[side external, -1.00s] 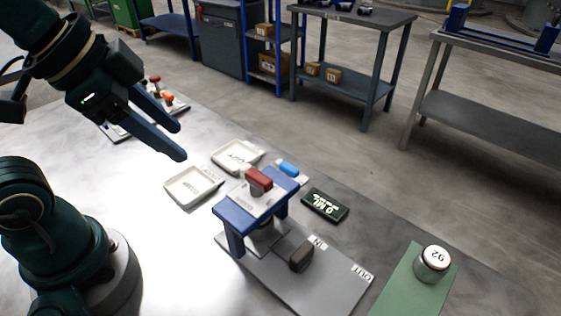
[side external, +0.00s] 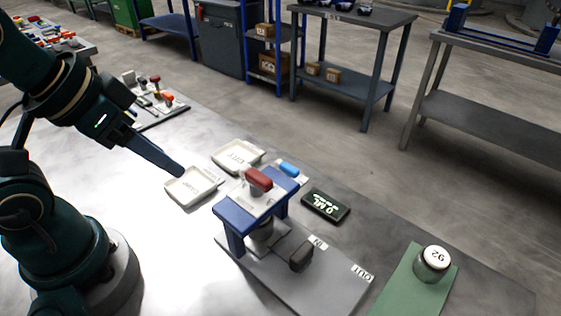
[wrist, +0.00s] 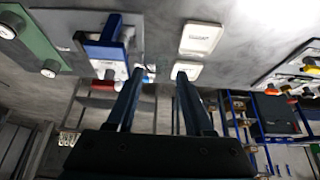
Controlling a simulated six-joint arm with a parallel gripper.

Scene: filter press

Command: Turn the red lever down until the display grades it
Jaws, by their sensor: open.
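The red lever (side external: 259,179) sits on top of the blue press frame (side external: 235,219), with its handle lying roughly level. The black display (side external: 325,205) beside the press shows a lit "0 ML" and a smaller line I cannot read. My gripper (side external: 181,172) is left of the press, above the nearer white tray, apart from the lever and empty. In the wrist view my gripper (wrist: 160,75) has its two fingers apart. The blue press frame (wrist: 103,38) shows up and left of the fingers there.
Two white trays (side external: 193,187) (side external: 237,156) lie left of the press. A blue item (side external: 289,168) lies behind it. A dark block (side external: 301,254) sits on the grey base plate (side external: 318,285) with IN and OUT labels. A metal weight (side external: 433,262) stands on a green mat (side external: 405,283) at right.

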